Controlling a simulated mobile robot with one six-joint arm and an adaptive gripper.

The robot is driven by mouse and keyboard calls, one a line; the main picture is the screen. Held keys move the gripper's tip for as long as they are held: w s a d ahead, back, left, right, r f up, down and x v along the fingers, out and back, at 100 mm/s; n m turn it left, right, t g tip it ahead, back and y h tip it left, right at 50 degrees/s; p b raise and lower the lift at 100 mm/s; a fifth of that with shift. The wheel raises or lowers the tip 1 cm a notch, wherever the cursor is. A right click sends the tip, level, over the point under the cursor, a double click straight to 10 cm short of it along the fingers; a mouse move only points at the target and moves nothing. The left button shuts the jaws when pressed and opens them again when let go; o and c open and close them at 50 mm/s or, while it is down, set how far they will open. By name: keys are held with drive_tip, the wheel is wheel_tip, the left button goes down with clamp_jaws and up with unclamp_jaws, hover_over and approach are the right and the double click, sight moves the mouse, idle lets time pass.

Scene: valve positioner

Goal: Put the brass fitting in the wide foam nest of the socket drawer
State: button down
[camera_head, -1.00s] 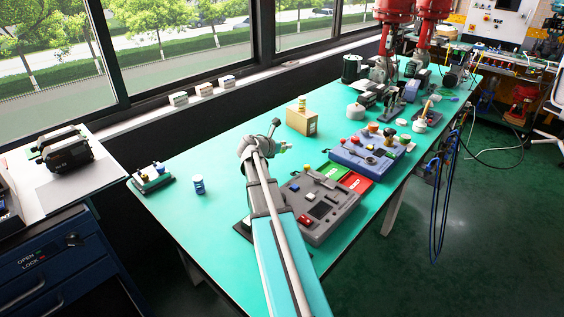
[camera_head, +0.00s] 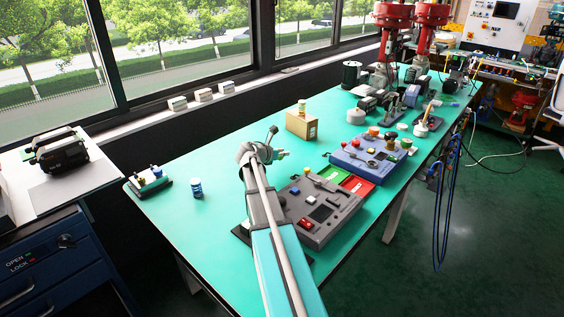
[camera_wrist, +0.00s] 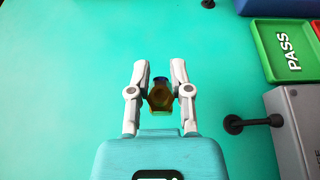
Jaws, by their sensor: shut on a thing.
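A small amber-brown brass fitting (camera_wrist: 159,97) with a dark blue top sits between the fingertips in the wrist view. My gripper (camera_wrist: 159,92) is shut on it, above the green bench top. In the head view my gripper (camera_head: 280,154) is over the middle of the bench, left of the grey control box; the fitting is too small to make out there. A blue cabinet (camera_head: 55,250) with drawers marked OPEN and LOCK stands at the lower left. Its drawer fronts look shut. No foam nest is visible, and I cannot tell which drawer is the socket drawer.
A grey control box (camera_head: 318,208), green and red trays (camera_head: 357,184) and a blue box (camera_head: 365,163) lie to the right. A cardboard box (camera_head: 301,127) stands behind. A blue-and-white can (camera_head: 196,188) and small stand (camera_head: 149,181) are left, with clear bench between.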

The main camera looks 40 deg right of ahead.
sight(282, 159)
drive_tip(key=shift+w+f+b, duration=0.1)
drive_tip(key=shift+f+b, duration=1.3)
drive_tip(key=shift+f, duration=0.3)
drive_tip(key=shift+f, duration=0.1)
drive_tip(key=c, duration=0.5)
unclamp_jaws()
drive_tip(key=shift+c, duration=0.2)
drive_tip(key=shift+a+r+p, duration=0.35)
drive_tip(key=shift+a+r, duration=0.1)
drive_tip(key=shift+a, duration=0.05)
drive_tip(key=p+v, duration=0.4)
drive_tip(key=v, duration=0.6)
drive_tip(key=shift+a+r, duration=0.15)
drive_tip(key=shift+a, duration=0.2)
